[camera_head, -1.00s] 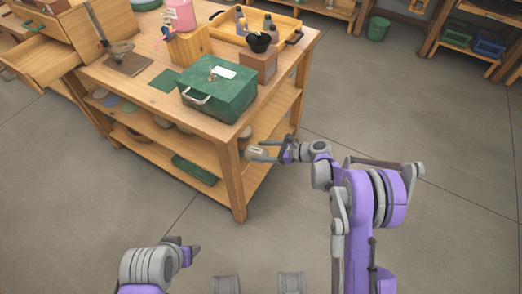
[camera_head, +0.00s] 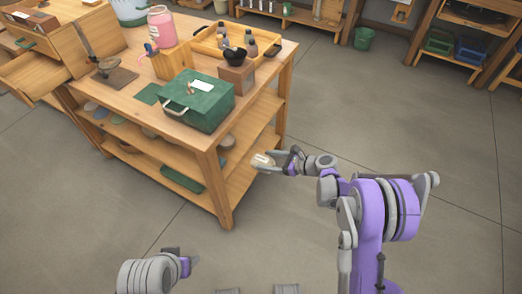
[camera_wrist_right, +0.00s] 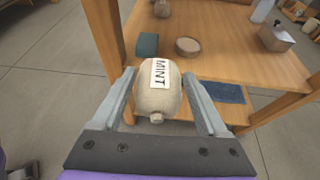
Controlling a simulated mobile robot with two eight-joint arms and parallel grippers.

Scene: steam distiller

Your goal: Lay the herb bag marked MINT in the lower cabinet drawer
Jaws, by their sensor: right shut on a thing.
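The herb bag marked MINT is a small pale, rounded bag with a white label, seen in the right wrist view (camera_wrist_right: 158,98) and small in the head view (camera_head: 261,161). My right gripper (camera_head: 265,159) is shut on it, with one finger on each side, and holds it in the air beside the workbench's right side. My left gripper (camera_head: 187,263) is low in the head view; its fingers are too small to tell open from shut. A wooden cabinet (camera_head: 82,38) stands at the upper left, with an open drawer (camera_head: 32,76) pulled out low on its front.
The wooden workbench (camera_head: 208,143) lies between my grippers and the cabinet. Lower shelves hold several items. The floor at right is clear.

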